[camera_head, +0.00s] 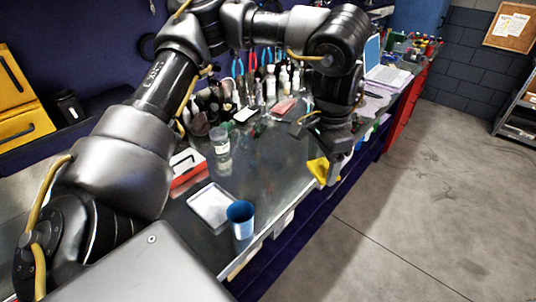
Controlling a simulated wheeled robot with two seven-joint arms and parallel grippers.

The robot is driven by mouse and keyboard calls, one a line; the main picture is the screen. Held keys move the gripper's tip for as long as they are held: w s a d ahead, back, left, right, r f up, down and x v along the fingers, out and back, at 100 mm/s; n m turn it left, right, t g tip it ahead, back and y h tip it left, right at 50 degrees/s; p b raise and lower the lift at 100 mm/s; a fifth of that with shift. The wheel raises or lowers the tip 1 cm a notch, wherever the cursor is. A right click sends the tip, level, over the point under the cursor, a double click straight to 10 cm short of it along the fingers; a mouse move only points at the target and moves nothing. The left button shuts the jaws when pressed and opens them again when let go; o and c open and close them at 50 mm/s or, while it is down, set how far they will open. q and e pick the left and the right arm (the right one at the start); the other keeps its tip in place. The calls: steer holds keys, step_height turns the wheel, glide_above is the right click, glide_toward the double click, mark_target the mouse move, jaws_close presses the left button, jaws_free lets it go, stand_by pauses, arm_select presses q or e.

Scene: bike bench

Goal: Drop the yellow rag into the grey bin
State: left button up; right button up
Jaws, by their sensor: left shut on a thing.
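The yellow rag (319,169) shows at the front edge of the metal bench in the head view. My left gripper (333,172) points down over that edge and is shut on the rag. Its fingers hide part of the rag, and I cannot tell whether the rag still touches the bench top. I cannot make out a grey bin in this view. My right gripper is not in view.
A blue cup (240,219) and a pale shallow tray (211,205) stand near the bench's front edge. A red box (187,169) and a clear jar (220,141) are behind. Bottles crowd the back. The concrete floor (420,220) at right is open.

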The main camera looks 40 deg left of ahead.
arm_select(q)
steer(key=w+a+f+m+b, duration=0.2)
steer(key=a+f+m, duration=0.4)
steer(key=a+m, duration=0.4)
steer(key=m+p, duration=0.2)
steer(key=p, duration=0.1)
glide_above(274, 169)
steer(key=d, duration=0.1)
step_height(274, 169, down, 9)
steer(key=shift+s+r, duration=0.1)
steer(key=shift+s, duration=0.05)
steer(key=shift+a+f, duration=0.2)
steer(key=shift+f, duration=0.15)
steer(key=shift+w+a+f, duration=0.2)
steer(key=shift+a+f, duration=0.1)
step_height(274, 169, down, 3)
steer(key=shift+f, duration=0.1)
steer(key=o, duration=1)
steer(key=shift+f, duration=0.1)
